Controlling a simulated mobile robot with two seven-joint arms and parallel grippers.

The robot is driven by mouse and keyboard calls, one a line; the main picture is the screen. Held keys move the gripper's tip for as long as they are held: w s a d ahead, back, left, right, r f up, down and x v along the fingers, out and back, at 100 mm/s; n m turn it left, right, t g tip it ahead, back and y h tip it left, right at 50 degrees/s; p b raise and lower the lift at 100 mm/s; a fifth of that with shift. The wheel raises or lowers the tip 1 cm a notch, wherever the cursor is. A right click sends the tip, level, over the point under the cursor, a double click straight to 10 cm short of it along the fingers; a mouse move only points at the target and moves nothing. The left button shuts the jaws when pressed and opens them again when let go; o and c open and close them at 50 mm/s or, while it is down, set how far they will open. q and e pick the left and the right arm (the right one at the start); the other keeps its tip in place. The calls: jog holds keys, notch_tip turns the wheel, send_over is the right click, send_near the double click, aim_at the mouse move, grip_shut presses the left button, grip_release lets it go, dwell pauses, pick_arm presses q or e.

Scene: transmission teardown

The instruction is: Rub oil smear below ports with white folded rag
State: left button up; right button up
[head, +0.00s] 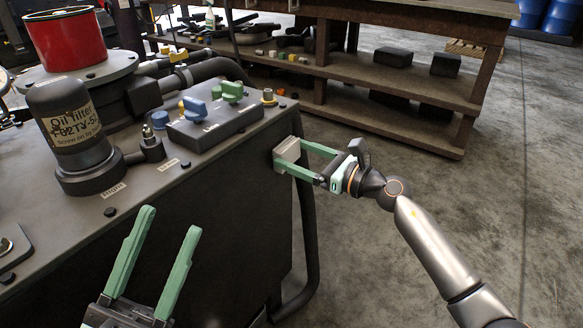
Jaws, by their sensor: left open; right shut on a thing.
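The white folded rag (287,150) shows as a small pale block at the right edge of the dark machine's panel (215,215), just under its top. My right gripper (288,155) is shut on the rag, with the arm coming in from the right. Whether the rag touches the panel I cannot tell. My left gripper (171,220) is open and empty in front of the panel, fingers pointing up. I cannot make out an oil smear. Port fittings with a HIGH label (114,190) and a brass fitting (269,97) sit on the machine's top.
An oil filter (68,130), a red canister (66,40) and a valve block (215,125) with blue and green knobs stand on the machine top. A dark tube frame (308,215) runs down its right side. A shelved workbench (350,70) stands behind; the right floor is clear.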

jog(key=shift+w+d, duration=0.35)
jog(key=shift+w+a, duration=0.1)
jog(key=shift+s+a+r+p, duration=0.2)
jog(key=shift+s+a+p, duration=0.35)
jog(key=shift+s+p, duration=0.25)
jog(key=shift+s+a+p, duration=0.4)
jog(key=shift+s+p, duration=0.15)
jog(key=shift+s, duration=0.05)
jog(key=shift+s+a+p, duration=0.7)
jog(key=shift+s+p, duration=0.3)
jog(key=shift+p, duration=0.05)
jog(key=shift+s+a+f+p, duration=0.15)
jog(key=shift+s+a+p, duration=0.4)
jog(key=shift+s, duration=0.1)
